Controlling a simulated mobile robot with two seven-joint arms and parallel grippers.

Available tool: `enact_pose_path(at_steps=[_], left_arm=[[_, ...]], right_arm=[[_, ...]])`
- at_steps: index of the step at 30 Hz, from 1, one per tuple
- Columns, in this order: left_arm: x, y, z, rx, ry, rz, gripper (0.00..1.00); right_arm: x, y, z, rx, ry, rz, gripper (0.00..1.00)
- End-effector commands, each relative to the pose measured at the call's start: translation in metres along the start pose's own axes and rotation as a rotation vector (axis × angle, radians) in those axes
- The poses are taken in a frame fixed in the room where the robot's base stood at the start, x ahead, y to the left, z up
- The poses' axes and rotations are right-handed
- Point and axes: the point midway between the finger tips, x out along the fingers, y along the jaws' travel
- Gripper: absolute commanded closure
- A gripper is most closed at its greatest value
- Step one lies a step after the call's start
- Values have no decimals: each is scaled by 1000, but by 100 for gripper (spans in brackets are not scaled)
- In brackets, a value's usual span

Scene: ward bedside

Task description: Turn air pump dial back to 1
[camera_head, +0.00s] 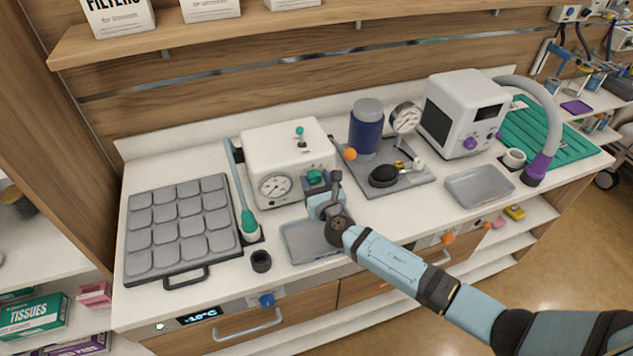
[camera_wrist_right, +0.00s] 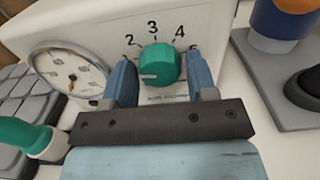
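The white air pump box (camera_head: 262,150) stands on the counter with a round gauge (camera_head: 275,187) and a green dial (camera_head: 315,177) on its front. In the right wrist view the dial (camera_wrist_right: 160,66) has a white pointer mark at its left side, and the numbers 2, 3, 4 and part of 5 show around it. The left finger covers the area where 1 would be. My right gripper (camera_wrist_right: 160,75) is open, one blue finger on each side of the dial; whether either finger touches it I cannot tell. In the head view the right gripper (camera_head: 322,190) is in front of the dial. My left gripper is not in view.
A grey tray (camera_head: 297,247) lies under my right gripper. A green-ended hose (camera_head: 248,220) and a grey padded board (camera_head: 133,262) are left of the pump. A blue canister (camera_head: 364,138) on a grey base stands to the right, with a white monitor (camera_head: 450,90) beyond.

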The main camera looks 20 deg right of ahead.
Motion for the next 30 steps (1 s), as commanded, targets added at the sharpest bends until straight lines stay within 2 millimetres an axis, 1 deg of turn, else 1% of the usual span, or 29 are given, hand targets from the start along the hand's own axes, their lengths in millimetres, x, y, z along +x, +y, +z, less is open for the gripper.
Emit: enact_pose_path(at_steps=[1,2,10,14,17,24,27,30], left_arm=[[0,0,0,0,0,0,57],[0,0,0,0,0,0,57],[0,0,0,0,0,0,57],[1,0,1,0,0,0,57],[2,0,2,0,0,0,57],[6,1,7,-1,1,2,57],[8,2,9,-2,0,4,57],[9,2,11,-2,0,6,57]], right_arm=[[0,0,0,0,0,0,36],[0,0,0,0,0,0,33],[-1,0,0,1,0,0,33],[-10,0,-2,0,1,0,33],[-27,0,-2,1,1,0,33],[-83,0,-3,1,2,1,33],[-104,0,-3,1,2,1,33],[-120,0,-2,1,2,1,33]])
